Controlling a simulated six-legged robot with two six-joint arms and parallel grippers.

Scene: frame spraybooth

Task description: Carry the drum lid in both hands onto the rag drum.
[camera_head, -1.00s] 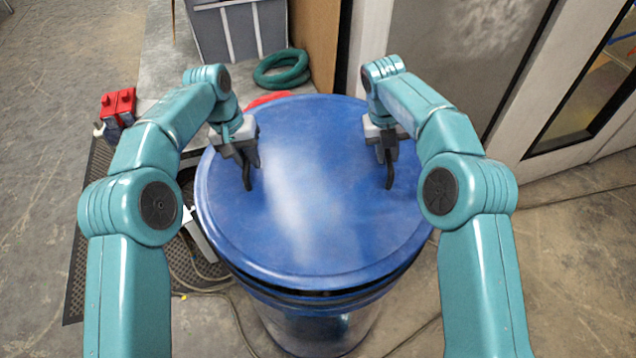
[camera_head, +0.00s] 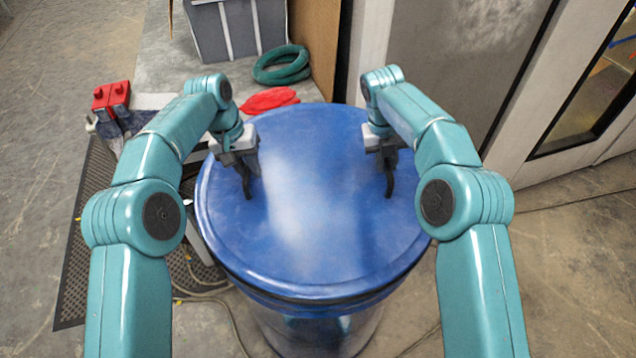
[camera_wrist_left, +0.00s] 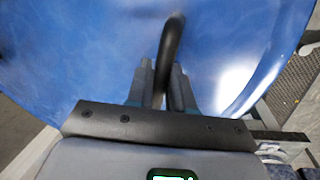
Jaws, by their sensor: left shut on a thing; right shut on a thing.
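The blue round drum lid (camera_head: 315,230) lies flat over the top of the rag drum (camera_head: 312,335), whose pale lower body shows beneath it. The rims look close together at the front; I cannot tell if the lid is fully seated all round. My left gripper (camera_head: 243,162) is shut on a black handle on the lid's left part. In the left wrist view, the left gripper (camera_wrist_left: 168,90) has its fingers on either side of the handle (camera_wrist_left: 173,40). My right gripper (camera_head: 387,160) is shut on the other black handle (camera_head: 389,186) at the lid's right. The drum's inside is hidden.
A grey bin (camera_head: 235,28), a green coiled hose (camera_head: 281,66) and a red cloth-like thing (camera_head: 270,100) are on the grey surface behind. Red items (camera_head: 111,97) stand at the left by a black mat (camera_head: 85,245). A grey panel (camera_head: 455,50) stands at the right.

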